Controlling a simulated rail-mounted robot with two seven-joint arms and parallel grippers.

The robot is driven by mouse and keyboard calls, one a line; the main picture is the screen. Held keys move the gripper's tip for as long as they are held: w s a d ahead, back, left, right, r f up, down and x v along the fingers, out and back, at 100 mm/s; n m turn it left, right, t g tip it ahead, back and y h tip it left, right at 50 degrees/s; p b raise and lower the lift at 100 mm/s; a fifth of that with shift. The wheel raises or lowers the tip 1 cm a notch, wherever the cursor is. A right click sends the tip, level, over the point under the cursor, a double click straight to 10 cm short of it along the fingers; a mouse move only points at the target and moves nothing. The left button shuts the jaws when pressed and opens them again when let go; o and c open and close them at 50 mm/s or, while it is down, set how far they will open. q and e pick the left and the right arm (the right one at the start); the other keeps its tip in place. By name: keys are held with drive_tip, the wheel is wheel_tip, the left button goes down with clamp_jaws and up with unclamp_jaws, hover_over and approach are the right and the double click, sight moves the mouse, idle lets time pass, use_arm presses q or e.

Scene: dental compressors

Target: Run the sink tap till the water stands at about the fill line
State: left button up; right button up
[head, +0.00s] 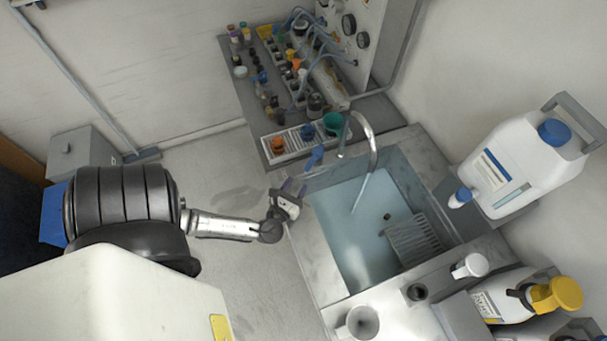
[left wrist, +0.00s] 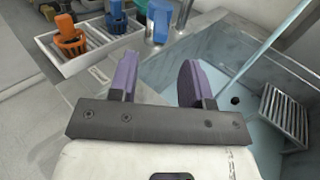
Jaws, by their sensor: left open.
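The sink (head: 385,262) is a basin set in a grey counter, with pale blue water in it. A curved metal tap (head: 371,139) stands at its far edge, and a thin stream (head: 360,193) runs from the spout into the basin. The tap's blue lever (head: 314,158) stands to the left of the spout; it also shows in the left wrist view (left wrist: 160,14). My left gripper (head: 294,188) is open and empty, near the sink's left edge and apart from the lever. Its purple fingers (left wrist: 158,80) point towards the lever. I cannot make out the fill line. My right gripper is out of view.
A ribbed grey rack (head: 412,240) sits in the basin's right part. A white tray with an orange cup (head: 278,145) stands behind the sink. A large white jug (head: 525,165) stands at the right. Bottles and a funnel (head: 360,322) line the front counter.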

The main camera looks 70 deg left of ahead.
use_arm(q)
drive_tip(key=shift+v, duration=2.65)
idle(5.3)
